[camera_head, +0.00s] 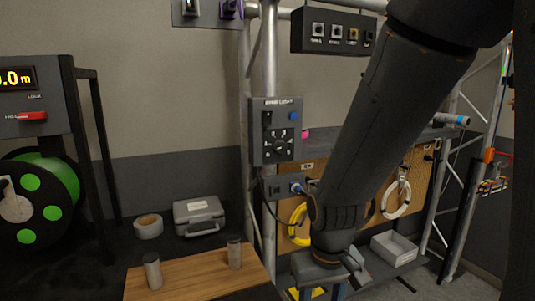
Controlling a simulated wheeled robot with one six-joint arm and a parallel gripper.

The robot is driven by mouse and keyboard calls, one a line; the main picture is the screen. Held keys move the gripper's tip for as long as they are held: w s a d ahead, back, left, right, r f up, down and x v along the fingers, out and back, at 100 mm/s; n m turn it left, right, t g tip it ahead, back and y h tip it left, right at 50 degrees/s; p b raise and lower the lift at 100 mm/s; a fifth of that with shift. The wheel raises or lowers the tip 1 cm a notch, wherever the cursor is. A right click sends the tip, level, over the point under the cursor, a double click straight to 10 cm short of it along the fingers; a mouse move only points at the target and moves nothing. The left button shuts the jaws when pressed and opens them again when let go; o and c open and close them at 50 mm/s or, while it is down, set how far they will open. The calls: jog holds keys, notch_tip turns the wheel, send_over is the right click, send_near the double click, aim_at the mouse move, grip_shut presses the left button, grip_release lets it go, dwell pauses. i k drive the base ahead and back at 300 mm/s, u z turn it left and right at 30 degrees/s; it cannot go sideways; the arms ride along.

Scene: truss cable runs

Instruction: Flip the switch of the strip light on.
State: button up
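A dark control box (277,133) is fixed to the truss upright, left of my arm. It has a rocker-like switch at its upper left, a blue button and a dial; its label is too small to read surely. Another dark box (335,31) with several small switches hangs at the top. A grey plate (208,12) with a switch and a purple part is cut off at the top edge. I cannot tell which switch belongs to the strip light, and no lamp is clearly visible. My gripper (355,272) hangs low, right of and below the control box, apart from it. Its fingers are mostly hidden.
A cable reel (38,200) stands at the left. A grey case (199,216), a tape roll (148,226) and a wooden board (198,277) with two cylinders lie on the bench. A coiled yellow cable (299,222) and a pale tray (394,248) are near my arm.

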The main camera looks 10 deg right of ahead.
aim_at(266, 114)
jog(key=u, duration=1.4)
jog(key=k, duration=0.7)
jog(key=z, duration=1)
jog(key=i, duration=0.5)
